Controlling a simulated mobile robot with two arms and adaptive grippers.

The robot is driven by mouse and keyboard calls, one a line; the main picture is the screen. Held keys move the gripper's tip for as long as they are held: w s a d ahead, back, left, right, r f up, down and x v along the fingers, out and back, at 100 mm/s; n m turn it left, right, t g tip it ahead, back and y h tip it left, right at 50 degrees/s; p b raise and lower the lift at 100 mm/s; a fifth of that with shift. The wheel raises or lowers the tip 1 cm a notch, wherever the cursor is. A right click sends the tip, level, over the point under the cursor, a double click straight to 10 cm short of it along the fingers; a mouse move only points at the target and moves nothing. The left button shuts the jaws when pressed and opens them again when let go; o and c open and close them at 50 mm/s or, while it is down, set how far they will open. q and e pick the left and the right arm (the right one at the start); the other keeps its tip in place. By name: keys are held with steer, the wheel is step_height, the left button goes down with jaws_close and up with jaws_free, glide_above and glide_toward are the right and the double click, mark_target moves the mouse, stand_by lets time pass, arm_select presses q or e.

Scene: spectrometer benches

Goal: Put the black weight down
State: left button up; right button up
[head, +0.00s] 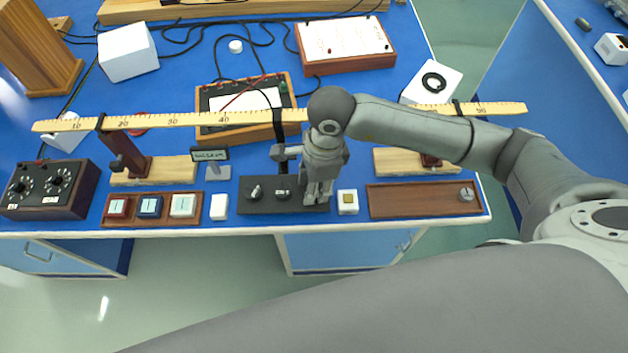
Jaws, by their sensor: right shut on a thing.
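My right gripper (317,197) points down over the right end of a black block (270,207) near the bench's front edge. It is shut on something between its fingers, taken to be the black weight. The fingers hide most of it, so its shape and whether it touches the block cannot be told. Two small dark knobbed pieces, one at the left (256,193) and one in the middle (283,195), stand on the same block. My left gripper is not in view.
A yellow ruler beam (180,120) runs across the blue bench behind the gripper. A brown wooden tray (415,200) with a small metal piece (467,194) lies further right, mostly bare.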

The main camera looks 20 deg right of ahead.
steer(key=shift+f, duration=0.2)
steer(key=o, duration=1.1)
steer(key=shift+r, duration=0.1)
steer(key=shift+r, duration=0.15)
steer(key=r, duration=0.4)
steer(key=d+r+b, duration=0.1)
steer(key=r, duration=0.3)
steer(key=r+b, duration=0.1)
steer(key=r, duration=0.3)
steer(key=shift+d, duration=0.2)
steer(key=shift+s+f, duration=0.1)
